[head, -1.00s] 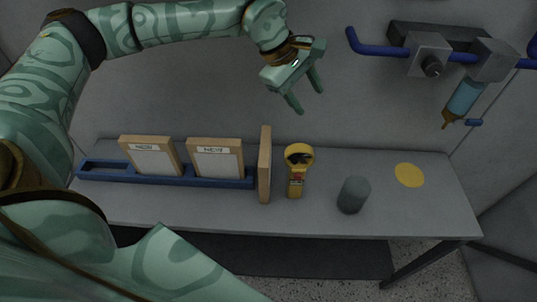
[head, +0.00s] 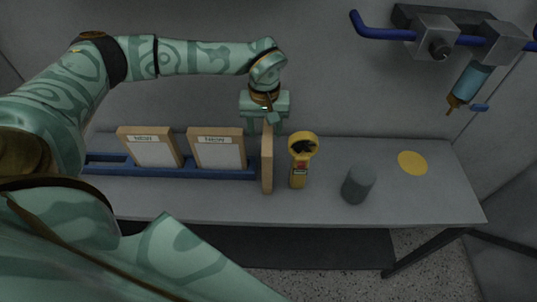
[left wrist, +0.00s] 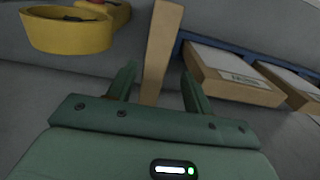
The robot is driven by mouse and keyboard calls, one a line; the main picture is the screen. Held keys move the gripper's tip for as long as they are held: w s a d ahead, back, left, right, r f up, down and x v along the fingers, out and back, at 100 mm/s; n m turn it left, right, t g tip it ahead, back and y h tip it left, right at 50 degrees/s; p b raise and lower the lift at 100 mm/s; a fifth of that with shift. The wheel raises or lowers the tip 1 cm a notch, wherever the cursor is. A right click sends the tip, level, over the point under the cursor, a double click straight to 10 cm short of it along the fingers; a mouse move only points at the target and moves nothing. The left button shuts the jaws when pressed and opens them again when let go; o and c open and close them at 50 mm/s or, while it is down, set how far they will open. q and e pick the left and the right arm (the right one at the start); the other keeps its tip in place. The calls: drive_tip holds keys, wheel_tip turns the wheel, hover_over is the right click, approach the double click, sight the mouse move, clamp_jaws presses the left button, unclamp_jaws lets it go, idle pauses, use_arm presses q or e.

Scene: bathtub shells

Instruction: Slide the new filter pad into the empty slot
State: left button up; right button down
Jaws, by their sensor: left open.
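A wood-framed filter pad (head: 266,168) stands upright, edge-on, at the right end of the blue rack (head: 215,174). No label shows on it. Two pads labelled NEW, one at left (head: 150,152) and one at right (head: 218,155), stand tilted back in the rack. The rack's left slot (head: 107,157) is empty. My left gripper (head: 266,126) is open at the top of the edge-on pad, pointing down. In the left wrist view, this pad (left wrist: 161,45) shows between the two open fingers; contact cannot be told. My right gripper is not in view.
A yellow handheld device (head: 301,160) stands just right of the edge-on pad. A grey cylinder (head: 358,184) and a flat yellow disc (head: 412,162) are farther right on the grey table (head: 420,205). A blue pipe (head: 385,33) runs along the wall above.

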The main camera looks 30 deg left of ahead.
use_arm(q)
drive_tip(key=f, duration=0.3)
drive_tip(key=f+b, duration=0.1)
drive_tip(key=f, duration=0.1)
drive_tip(key=shift+w+d+f, duration=0.25)
drive_tip(key=shift+w, duration=0.05)
drive_tip(key=shift+c, duration=0.3)
clamp_jaws()
drive_tip(key=shift+r, duration=0.1)
